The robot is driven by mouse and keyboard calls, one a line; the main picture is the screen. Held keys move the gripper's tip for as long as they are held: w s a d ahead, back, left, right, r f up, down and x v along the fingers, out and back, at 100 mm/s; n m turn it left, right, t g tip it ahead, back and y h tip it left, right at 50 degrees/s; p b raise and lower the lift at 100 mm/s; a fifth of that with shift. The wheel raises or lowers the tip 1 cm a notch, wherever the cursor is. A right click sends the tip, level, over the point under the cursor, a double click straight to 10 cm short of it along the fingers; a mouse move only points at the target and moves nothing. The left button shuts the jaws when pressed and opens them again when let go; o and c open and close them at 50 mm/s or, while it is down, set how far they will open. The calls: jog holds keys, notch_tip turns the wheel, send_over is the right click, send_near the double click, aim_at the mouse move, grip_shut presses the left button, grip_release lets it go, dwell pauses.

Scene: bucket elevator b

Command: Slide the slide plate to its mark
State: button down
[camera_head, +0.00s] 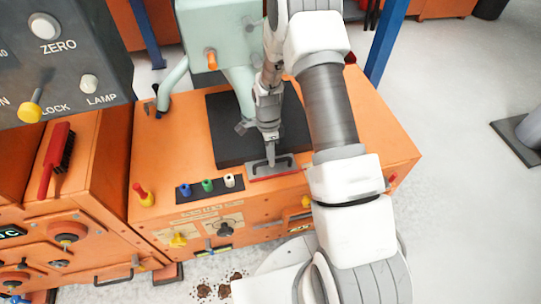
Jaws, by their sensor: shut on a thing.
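The slide plate (287,172) looks like a small grey plate with a reddish front edge and a dark bar handle (284,160). It lies at the front edge of the black square base (228,150) on the orange cabinet top. My gripper (271,160) points down from above and is shut on the handle at its left part. The fingers hide part of the handle and the plate behind it. I cannot make out the mark for the plate.
Blue, green and white knobs (207,185) sit left of the plate. A red-yellow lever (143,194) stands further left. A dark control panel (60,60) rises at upper left. My arm covers the cabinet's right part.

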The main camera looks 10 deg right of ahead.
jog(key=shift+s, duration=1.3)
jog(key=c, duration=0.8)
grip_release()
jog(key=shift+c, duration=0.2)
jog(key=shift+r, duration=0.1)
jog(key=w+r+p, duration=0.1)
jog(key=r+p, duration=0.1)
jog(key=r, duration=0.6)
jog(key=w+r+p, duration=0.2)
jog(key=r, duration=0.7)
jog(key=shift+w, duration=0.25)
